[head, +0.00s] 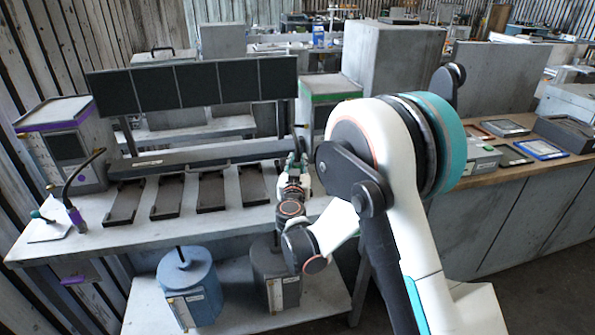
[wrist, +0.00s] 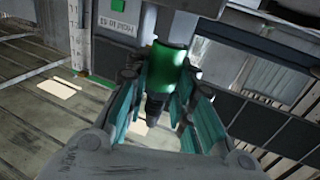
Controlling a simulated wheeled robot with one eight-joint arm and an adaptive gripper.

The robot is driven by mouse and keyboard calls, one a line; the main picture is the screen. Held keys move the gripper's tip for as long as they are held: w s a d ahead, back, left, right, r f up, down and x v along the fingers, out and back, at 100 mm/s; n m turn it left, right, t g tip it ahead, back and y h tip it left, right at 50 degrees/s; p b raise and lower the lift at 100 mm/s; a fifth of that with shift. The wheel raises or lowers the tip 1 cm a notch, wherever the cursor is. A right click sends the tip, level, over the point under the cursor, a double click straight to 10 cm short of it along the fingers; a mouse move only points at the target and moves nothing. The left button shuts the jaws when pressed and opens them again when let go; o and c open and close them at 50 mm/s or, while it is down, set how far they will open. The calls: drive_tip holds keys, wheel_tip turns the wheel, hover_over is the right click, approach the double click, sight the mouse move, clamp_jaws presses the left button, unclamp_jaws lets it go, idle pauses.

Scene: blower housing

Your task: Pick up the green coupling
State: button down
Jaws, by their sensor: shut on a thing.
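The green coupling (wrist: 166,59) is a shiny green cylinder in the upper middle of the wrist view. My gripper (wrist: 160,98) has its teal-padded fingers on both sides of it and is shut on it. A dark narrower piece shows below the green part, between the fingers. In the head view my gripper (head: 293,165) is at the right part of the workbench, by the rightmost dark tray. The coupling cannot be made out clearly there; my gripper and arm hide that spot.
The grey workbench (head: 100,228) carries several dark shallow trays (head: 168,197) in a row. A dark panel (head: 190,85) stands behind them. A purple-trimmed box (head: 65,140) and a bent lamp-like tool (head: 75,212) stand at the left. Blue (head: 188,285) and grey canisters (head: 280,275) stand below.

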drive_tip(key=shift+r, duration=0.1)
wheel_tip(320, 180, up, 20)
drive_tip(key=p, duration=0.6)
drive_tip(key=shift+p, duration=0.35)
drive_tip(key=shift+a, duration=0.1)
